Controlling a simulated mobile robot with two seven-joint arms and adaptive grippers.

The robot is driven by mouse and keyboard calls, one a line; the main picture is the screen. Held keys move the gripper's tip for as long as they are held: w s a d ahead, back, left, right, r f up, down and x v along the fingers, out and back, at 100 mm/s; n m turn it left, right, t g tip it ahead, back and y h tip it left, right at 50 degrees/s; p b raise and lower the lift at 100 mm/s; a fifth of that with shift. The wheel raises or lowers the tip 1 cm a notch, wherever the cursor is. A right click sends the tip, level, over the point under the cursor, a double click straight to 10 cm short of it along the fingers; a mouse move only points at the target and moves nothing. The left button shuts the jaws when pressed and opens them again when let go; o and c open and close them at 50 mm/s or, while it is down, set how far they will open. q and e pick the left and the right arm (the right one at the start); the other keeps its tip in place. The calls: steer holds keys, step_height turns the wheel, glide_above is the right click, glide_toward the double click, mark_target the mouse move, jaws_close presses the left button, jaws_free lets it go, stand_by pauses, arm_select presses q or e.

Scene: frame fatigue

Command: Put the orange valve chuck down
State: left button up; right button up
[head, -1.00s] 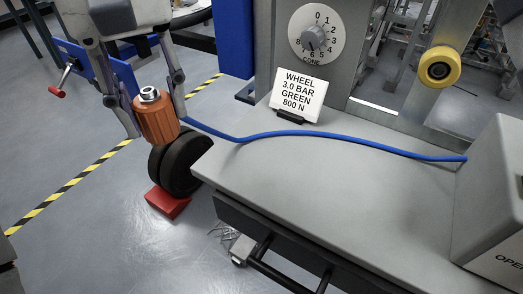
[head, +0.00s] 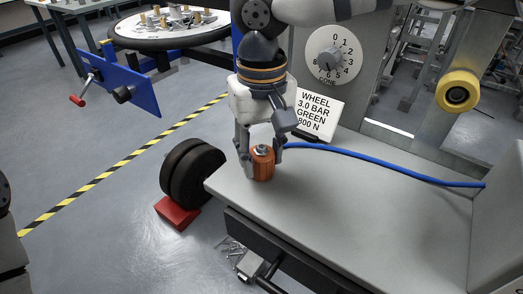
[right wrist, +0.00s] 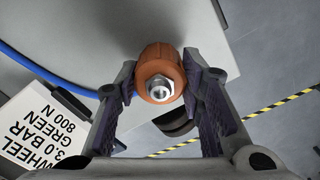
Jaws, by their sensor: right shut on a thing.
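The orange valve chuck (head: 262,164) is a ribbed cylinder with a metal nut on top, joined to a blue hose (head: 375,167). My right gripper (head: 260,158) points down with its fingers on either side of the chuck, shut on it. The chuck is upright at the left end of the grey bench top (head: 330,205); I cannot tell whether its base touches the surface. In the right wrist view the chuck (right wrist: 160,75) sits between the two fingertips, nut facing the camera. My left gripper is not in view.
A yellow roller (head: 457,91) is at the right. Black wheels (head: 190,172) with a red chock (head: 177,213) stand on the floor left of the bench. The middle of the bench top is clear.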

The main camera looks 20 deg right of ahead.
mark_target(262, 152)
steer(key=shift+f, duration=0.1)
steer(key=o, duration=1.3)
step_height(262, 152, up, 12)
